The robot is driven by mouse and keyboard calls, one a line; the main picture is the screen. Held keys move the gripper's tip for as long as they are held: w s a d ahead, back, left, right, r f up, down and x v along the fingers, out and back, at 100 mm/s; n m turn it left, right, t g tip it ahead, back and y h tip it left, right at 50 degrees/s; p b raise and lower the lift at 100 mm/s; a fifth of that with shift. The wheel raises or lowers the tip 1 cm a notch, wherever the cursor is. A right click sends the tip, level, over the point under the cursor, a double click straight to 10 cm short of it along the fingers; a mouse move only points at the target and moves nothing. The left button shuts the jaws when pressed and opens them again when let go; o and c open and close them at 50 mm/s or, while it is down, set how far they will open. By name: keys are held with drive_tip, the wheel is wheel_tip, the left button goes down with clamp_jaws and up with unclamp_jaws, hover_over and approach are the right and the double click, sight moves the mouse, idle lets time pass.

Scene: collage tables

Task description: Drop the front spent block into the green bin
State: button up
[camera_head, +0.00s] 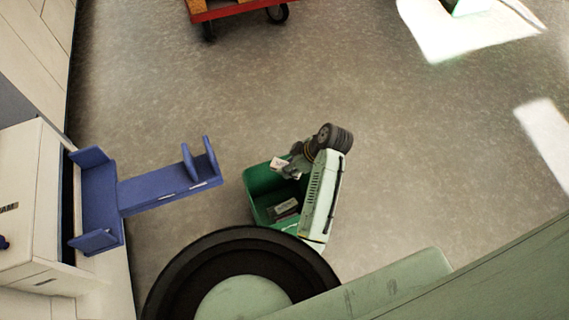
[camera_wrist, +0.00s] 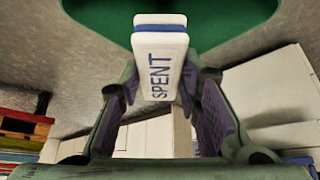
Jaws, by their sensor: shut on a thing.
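In the wrist view my gripper (camera_wrist: 165,88) has a finger on each side of the block. The block also shows small and pale in the head view (camera_head: 278,164), over the far part of the green bin (camera_head: 258,182). The bin stands on the floor and is open at the top, and my arm hides its right side. A pale block-like thing (camera_head: 285,207) lies inside it. The bin's green also fills the top of the wrist view (camera_wrist: 215,15).
A blue bracket-like stand (camera_head: 155,190) juts from a white cabinet (camera_head: 25,180) left of the bin. A red cart (camera_head: 240,9) stands at the top. The grey floor is clear between the cart and the bin.

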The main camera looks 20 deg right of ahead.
wheel_tip(320, 180, down, 5)
drive_tip(key=b, duration=0.3)
drive_tip(key=o, duration=1)
drive_tip(key=shift+r, duration=0.1)
drive_tip(key=v, duration=1.2)
